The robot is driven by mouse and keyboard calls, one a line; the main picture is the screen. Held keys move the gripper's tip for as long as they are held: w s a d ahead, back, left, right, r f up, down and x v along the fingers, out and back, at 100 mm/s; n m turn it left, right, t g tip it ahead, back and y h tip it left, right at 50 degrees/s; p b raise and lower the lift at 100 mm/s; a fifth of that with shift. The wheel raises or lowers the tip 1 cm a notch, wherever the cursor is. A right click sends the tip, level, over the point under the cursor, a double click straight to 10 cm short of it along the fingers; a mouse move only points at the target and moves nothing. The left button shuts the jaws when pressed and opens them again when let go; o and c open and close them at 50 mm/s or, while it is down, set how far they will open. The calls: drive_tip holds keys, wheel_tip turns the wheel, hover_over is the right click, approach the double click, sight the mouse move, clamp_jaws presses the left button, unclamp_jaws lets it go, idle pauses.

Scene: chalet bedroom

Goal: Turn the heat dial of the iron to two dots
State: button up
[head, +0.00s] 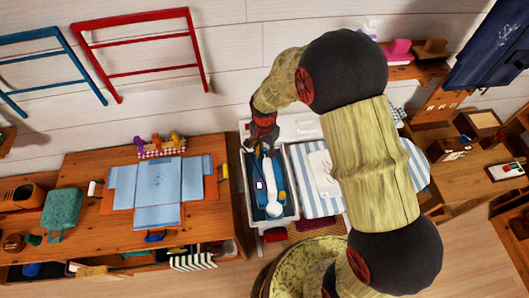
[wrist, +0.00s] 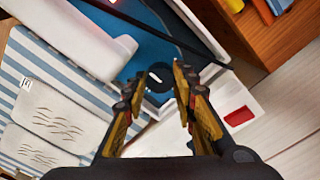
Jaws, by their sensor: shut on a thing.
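The iron (head: 272,191), with blue and white parts, lies in a white-rimmed tray (head: 248,205) in the head view. In the wrist view, a small round black dial (wrist: 159,73) with a short white mark sits between the fingertips of my gripper (wrist: 162,82). My gripper is shut on the dial, one finger on each side. In the head view my gripper (head: 264,138) reaches down at the back end of the tray. Any dots around the dial are hidden or too small to read.
A blue-and-white striped cover (head: 307,206) with a white cloth (head: 320,172) on it lies right of the tray. A wooden table (head: 90,222) with folded blue cloth (head: 158,185) stands on the left. A red patch (wrist: 239,116) shows on the white surface beside my gripper.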

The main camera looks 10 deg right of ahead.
sight(264, 154)
drive_tip(key=o, duration=0.9)
wheel_tip(264, 154, up, 12)
idle(0.7)
